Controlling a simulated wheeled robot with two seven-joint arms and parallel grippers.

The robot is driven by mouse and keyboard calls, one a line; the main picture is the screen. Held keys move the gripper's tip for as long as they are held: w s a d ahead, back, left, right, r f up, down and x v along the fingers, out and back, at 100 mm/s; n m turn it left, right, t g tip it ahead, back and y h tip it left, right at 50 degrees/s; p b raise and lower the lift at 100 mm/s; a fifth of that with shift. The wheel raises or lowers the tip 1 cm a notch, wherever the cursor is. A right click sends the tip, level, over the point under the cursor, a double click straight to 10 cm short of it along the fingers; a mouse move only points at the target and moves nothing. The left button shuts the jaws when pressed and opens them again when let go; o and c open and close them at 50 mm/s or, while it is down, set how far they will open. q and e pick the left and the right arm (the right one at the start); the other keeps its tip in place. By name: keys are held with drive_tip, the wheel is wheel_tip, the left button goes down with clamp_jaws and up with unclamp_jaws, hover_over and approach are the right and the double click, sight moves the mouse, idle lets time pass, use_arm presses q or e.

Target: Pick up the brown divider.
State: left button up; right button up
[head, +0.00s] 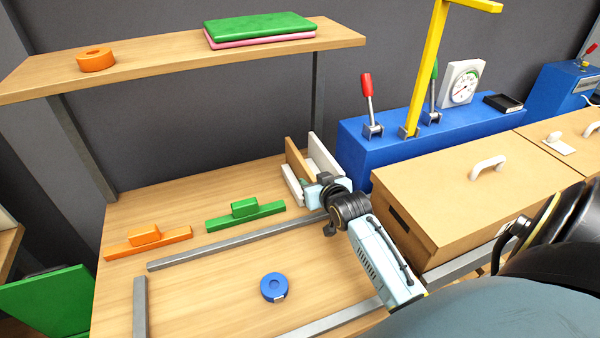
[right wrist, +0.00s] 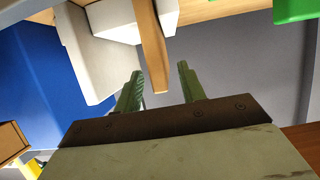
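The brown divider (head: 296,163) stands upright between white walls of a small rack (head: 323,155) on the wooden bench. In the right wrist view the brown divider (right wrist: 152,45) reaches down to the gap between the fingers. My right gripper (head: 310,188) is at the near end of the rack and partly covers it in the head view. Its two green fingers (right wrist: 160,68) are apart, with space beside the divider; I see no clear contact. The divider's lower part is hidden. My left gripper is not in view.
A blue box with levers (head: 420,135) and a wooden case (head: 460,200) stand right of the rack. A green block piece (head: 245,212), an orange one (head: 148,240) and a blue tape roll (head: 273,287) lie on the bench. A shelf (head: 150,55) overhangs behind.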

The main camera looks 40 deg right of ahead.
sight(300, 171)
drive_tip(key=x, duration=0.4)
drive_tip(key=shift+f, duration=0.15)
clamp_jaws()
